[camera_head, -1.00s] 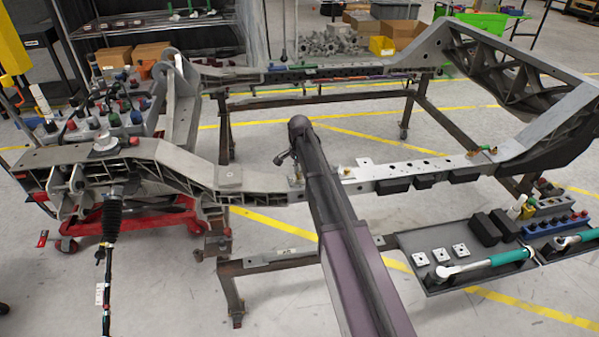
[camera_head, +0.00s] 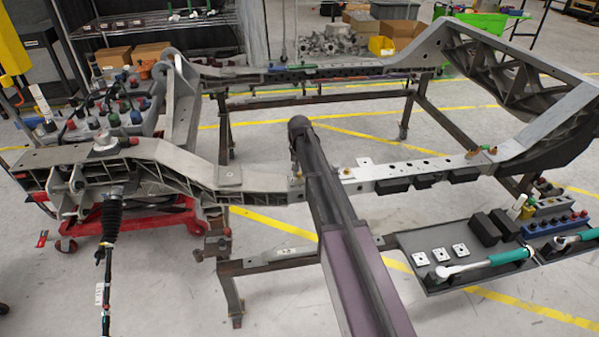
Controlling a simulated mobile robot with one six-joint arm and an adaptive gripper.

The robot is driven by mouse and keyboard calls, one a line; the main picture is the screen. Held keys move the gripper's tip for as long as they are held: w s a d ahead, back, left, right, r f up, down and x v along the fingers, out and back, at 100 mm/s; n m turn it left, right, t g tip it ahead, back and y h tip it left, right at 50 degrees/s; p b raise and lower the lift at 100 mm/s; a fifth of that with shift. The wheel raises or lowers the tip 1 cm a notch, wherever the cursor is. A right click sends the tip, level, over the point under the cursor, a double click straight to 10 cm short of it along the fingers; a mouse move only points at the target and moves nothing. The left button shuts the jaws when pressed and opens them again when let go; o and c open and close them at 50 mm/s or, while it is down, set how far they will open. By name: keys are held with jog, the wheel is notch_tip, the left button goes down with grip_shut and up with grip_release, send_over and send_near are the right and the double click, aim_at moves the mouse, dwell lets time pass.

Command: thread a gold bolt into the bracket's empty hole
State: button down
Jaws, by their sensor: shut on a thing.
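The pale metal bracket (camera_head: 407,171) lies along the near rail of the chassis, right of my arm, with several dark holes in its top. A small gold bolt (camera_head: 347,172) stands at its left end, close to my arm. Small gold and green pieces (camera_head: 474,154) sit at its right end, too small to make out. My arm reaches up from the bottom middle and crosses the near rail, hiding part of it. My gripper is hidden behind the arm, so its fingers and anything in them do not show.
The chassis frame (camera_head: 225,182) rests on a dark metal stand. A grey tray (camera_head: 432,285) at lower right holds square plates, black blocks and green-handled ratchets. The floor inside the frame is clear.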

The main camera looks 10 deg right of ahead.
jog(key=shift+s+d+f+n, duration=0.1)
jog(key=shift+s+n, duration=0.15)
jog(key=shift+n, duration=0.45)
jog(key=m, duration=0.3)
jog(key=shift+m, duration=0.4)
jog(key=m, duration=0.3)
jog(key=shift+f+m, duration=0.1)
jog(key=shift+m, duration=0.2)
jog(key=m, duration=0.3)
jog(key=shift+m, duration=0.3)
jog(key=shift+f+m, duration=0.1)
jog(key=shift+m, duration=1.9)
